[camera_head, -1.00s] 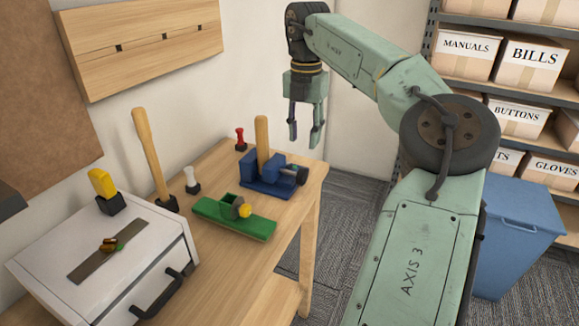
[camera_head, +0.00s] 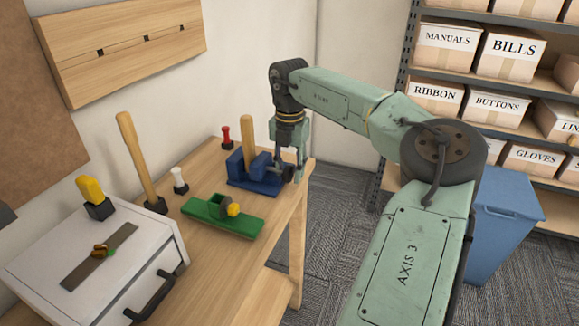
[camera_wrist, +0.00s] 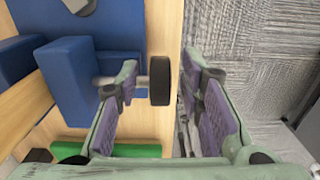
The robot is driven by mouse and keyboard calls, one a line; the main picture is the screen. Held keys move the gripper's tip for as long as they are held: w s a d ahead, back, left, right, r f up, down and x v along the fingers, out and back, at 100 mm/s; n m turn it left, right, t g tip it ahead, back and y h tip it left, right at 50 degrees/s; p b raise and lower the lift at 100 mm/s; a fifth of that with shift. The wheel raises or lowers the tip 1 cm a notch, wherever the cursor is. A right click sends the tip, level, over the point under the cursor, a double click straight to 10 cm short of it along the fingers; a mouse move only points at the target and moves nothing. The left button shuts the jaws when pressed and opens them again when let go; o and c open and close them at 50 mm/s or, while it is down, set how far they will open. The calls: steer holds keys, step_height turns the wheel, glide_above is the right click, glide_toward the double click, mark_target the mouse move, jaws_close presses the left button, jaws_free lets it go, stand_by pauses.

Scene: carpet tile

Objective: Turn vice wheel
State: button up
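The blue vice (camera_head: 240,181) stands at the right edge of the wooden workbench, with an upright light-wood piece (camera_head: 247,137) at its jaws. Its blue body (camera_wrist: 75,88) fills the upper left of the wrist view. The black vice wheel (camera_wrist: 160,81) is on a short grey shaft on the vice's right side. My gripper (camera_head: 289,160) points down at the wheel end and partly hides it. In the wrist view, my gripper (camera_wrist: 161,72) is open, with one finger on each side of the wheel. I see a gap to the right finger; contact on the left is unclear.
A green block tool (camera_head: 222,216) lies in front of the vice. Red-handled (camera_head: 226,136) and white-handled (camera_head: 180,180) tools and a tall wooden handle (camera_head: 140,160) stand on the bench. A white drawer box (camera_head: 60,250) is at left. Open carpet lies right of the bench.

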jaws_close()
stand_by(0.3)
steer(key=shift+f+b, duration=0.15)
steer(key=shift+b, duration=0.6)
